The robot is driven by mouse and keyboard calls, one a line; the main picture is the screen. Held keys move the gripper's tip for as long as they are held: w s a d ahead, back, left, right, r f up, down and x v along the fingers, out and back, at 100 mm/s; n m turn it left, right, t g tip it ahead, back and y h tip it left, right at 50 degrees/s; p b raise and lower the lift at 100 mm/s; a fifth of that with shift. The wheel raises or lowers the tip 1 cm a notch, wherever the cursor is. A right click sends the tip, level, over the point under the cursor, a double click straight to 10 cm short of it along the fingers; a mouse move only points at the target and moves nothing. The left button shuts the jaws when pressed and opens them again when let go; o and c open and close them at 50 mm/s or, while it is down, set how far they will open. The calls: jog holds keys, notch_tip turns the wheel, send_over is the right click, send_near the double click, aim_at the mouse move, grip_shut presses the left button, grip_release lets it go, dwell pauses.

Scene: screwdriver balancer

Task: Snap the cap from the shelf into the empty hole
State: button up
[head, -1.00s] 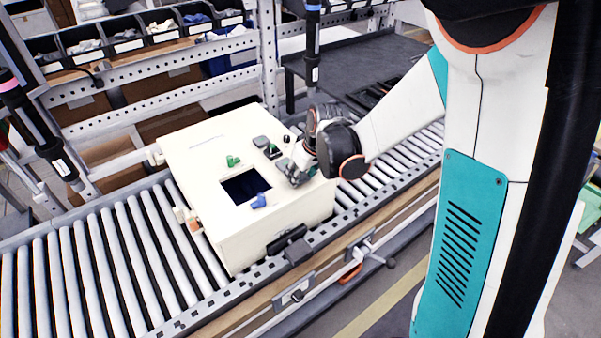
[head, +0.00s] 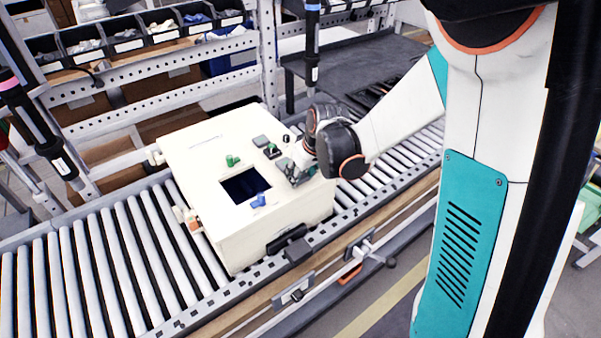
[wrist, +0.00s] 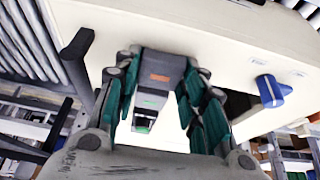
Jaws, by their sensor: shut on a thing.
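The cream box (head: 200,235) stands on the roller conveyor. My gripper (head: 290,172) is low over the right part of its top. In the wrist view my gripper (wrist: 162,95) has its teal fingers on both sides of a dark grey block-shaped cap (wrist: 160,68) with an orange mark, and is shut on it. Just beyond the cap is a dark framed fitting with green in it (wrist: 144,118), set in the panel. A flat grey cap (head: 261,141) sits in the top panel. I cannot make out an empty hole under the held cap.
The box top has a large dark rectangular opening (head: 246,185), a blue knob (head: 259,199) that also shows in the wrist view (wrist: 270,91), and a green knob (head: 232,160). A black handle (head: 287,238) is on the front. Bins (head: 125,35) stand behind.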

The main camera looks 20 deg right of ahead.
jog(key=shift+o, duration=0.3)
jog(key=shift+s+f+b, duration=0.3)
jog(key=shift+s+f, duration=0.05)
jog(key=shift+f, duration=0.15)
jog(key=shift+c, duration=1.3)
jog(key=shift+o, duration=0.6)
jog(key=shift+w, duration=0.3)
jog(key=shift+o, duration=0.4)
jog(key=shift+f+b, duration=0.35)
jog(key=shift+b, duration=0.2)
jog(key=shift+c, duration=0.2)
jog(key=o, duration=1.2)
jog(key=shift+w, duration=0.1)
jog(key=o, duration=0.5)
jog(key=shift+w, duration=0.1)
jog(key=shift+r, duration=0.1)
